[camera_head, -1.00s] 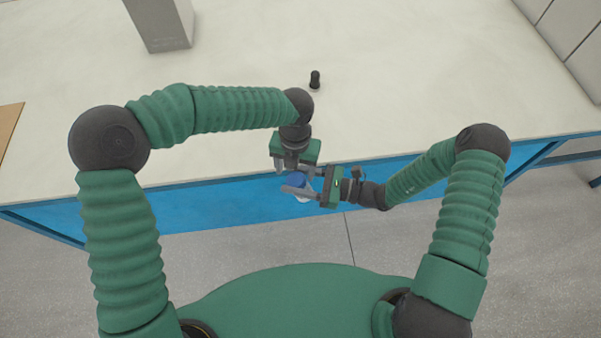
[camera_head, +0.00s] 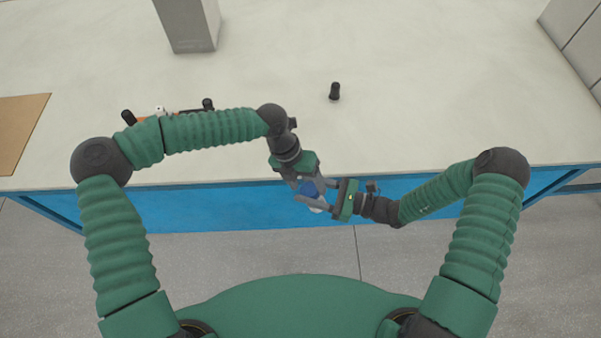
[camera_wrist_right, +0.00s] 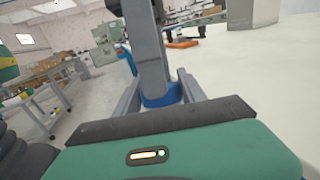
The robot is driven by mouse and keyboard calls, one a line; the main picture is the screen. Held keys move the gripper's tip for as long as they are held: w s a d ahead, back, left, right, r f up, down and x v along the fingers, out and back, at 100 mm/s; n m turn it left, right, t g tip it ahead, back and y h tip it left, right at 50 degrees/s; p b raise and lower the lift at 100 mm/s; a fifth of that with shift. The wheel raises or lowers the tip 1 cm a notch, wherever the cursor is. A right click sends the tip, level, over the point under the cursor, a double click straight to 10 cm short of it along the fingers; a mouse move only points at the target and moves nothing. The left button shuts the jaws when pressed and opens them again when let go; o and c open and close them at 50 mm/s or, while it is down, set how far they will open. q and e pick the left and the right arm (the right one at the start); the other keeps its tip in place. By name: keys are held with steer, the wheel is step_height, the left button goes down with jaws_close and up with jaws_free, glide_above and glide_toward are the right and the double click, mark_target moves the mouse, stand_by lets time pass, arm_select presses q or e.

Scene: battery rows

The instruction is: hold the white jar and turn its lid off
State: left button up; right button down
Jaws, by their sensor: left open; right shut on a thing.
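The white jar (camera_head: 316,209) shows only as a small pale patch below its blue lid (camera_head: 309,187), in front of the table edge. My right gripper (camera_head: 320,194) is shut on the jar from the right. My left gripper (camera_head: 306,186) comes from above, its open fingers at the lid; whether they touch it is hard to tell. In the right wrist view the blue lid (camera_wrist_right: 160,98) sits between my right fingers, and a grey finger of my left gripper stands in front of it. Most of the jar's body is hidden.
A small black object (camera_head: 335,92) stands on the pale table (camera_head: 430,90). A grey box (camera_head: 188,27) is at the back. A brown board (camera_head: 18,135) lies at the left. An orange and black thing (camera_head: 128,118) is partly hidden behind my left arm.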

arm_select(q)
steer(key=shift+s+d+f, duration=0.1)
steer(key=shift+d+f, duration=0.1)
steer(key=shift+f, duration=0.4)
steer(key=shift+a, duration=0.1)
steer(key=shift+a, duration=0.1)
steer(key=shift+c, duration=0.7)
jaws_close()
steer(key=n, duration=0.3)
steer(key=shift+o, duration=1.1)
jaws_free()
steer(key=shift+r, duration=0.1)
